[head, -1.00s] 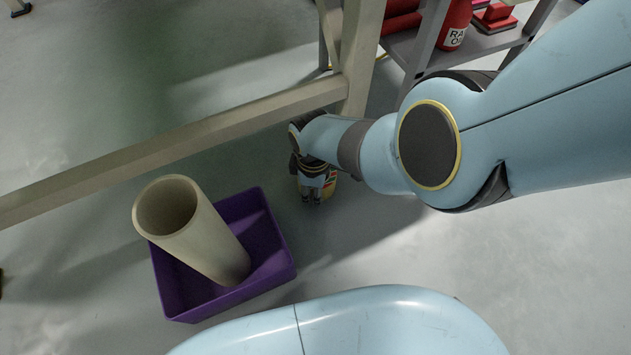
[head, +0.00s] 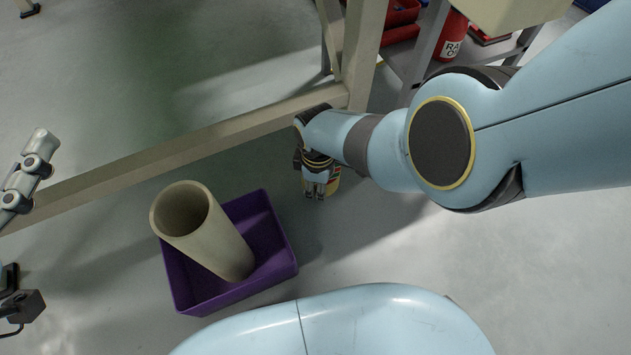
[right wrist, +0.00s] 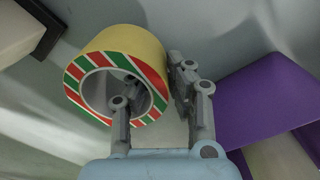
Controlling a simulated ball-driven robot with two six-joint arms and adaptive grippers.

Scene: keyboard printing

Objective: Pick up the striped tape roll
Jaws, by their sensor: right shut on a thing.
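The striped tape roll (right wrist: 132,44) has a yellow outer surface and a red, green and white striped side ring. In the right wrist view, one finger of my right gripper (right wrist: 155,82) reaches into the roll's hole and the other is against its outside, so the gripper is shut on the wall of the roll. In the head view, the right gripper (head: 314,192) points down near the beige frame, and only a sliver of the tape roll (head: 334,184) shows beside it. A jointed grey finger of my left gripper (head: 28,178) shows at the left edge; its opening is unclear.
A purple bin (head: 283,247) holding a leaning beige tube (head: 228,250) stands left of the right gripper. A beige frame beam (head: 190,150) runs behind them. A grey shelf (head: 418,62) with red items is at the back right. Floor right of the gripper is clear.

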